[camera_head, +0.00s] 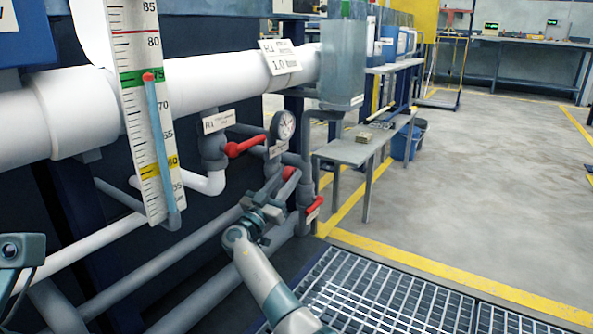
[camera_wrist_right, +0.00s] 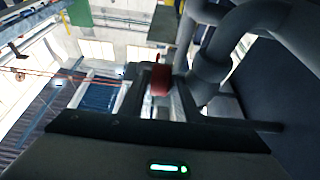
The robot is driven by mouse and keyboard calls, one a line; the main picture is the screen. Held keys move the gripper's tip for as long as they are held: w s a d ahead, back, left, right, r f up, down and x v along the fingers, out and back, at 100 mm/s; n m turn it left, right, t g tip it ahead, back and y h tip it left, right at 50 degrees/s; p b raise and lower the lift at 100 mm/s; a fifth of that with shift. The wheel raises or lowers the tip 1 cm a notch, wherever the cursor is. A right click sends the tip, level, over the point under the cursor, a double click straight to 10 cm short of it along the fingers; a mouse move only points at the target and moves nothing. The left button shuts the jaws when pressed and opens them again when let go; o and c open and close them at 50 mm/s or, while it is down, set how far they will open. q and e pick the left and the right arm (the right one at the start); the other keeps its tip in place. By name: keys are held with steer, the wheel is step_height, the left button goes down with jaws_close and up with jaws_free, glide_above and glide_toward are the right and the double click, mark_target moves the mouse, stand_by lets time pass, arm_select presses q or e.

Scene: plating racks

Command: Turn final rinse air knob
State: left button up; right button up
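Several red handles sit on the grey pipework: a red lever (camera_head: 243,146) beside a gauge, a round red knob (camera_head: 290,174) just behind my right gripper, and a lower red handle (camera_head: 314,205) with a small label. I cannot read which one is the final rinse air knob. My right gripper (camera_head: 268,205) is in front of the pipes, near the round knob. In the right wrist view its two fingers (camera_wrist_right: 160,100) are apart, with a red handle (camera_wrist_right: 160,78) showing between them. Contact cannot be told. My left gripper is out of view.
A pressure gauge (camera_head: 283,125), a thick white pipe (camera_head: 200,82) and a scale board (camera_head: 147,110) crowd the left. A small grey bench (camera_head: 345,150) stands beyond the pipes. Metal grating (camera_head: 370,295) covers the floor at the lower right. The floor (camera_head: 480,190) beyond is clear.

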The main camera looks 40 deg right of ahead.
steer(key=b+x, duration=0.1)
steer(key=x, duration=0.4)
steer(key=shift+w+d+r, duration=0.1)
steer(key=shift+w+d, duration=0.05)
steer(key=shift+d, duration=0.1)
jaws_close()
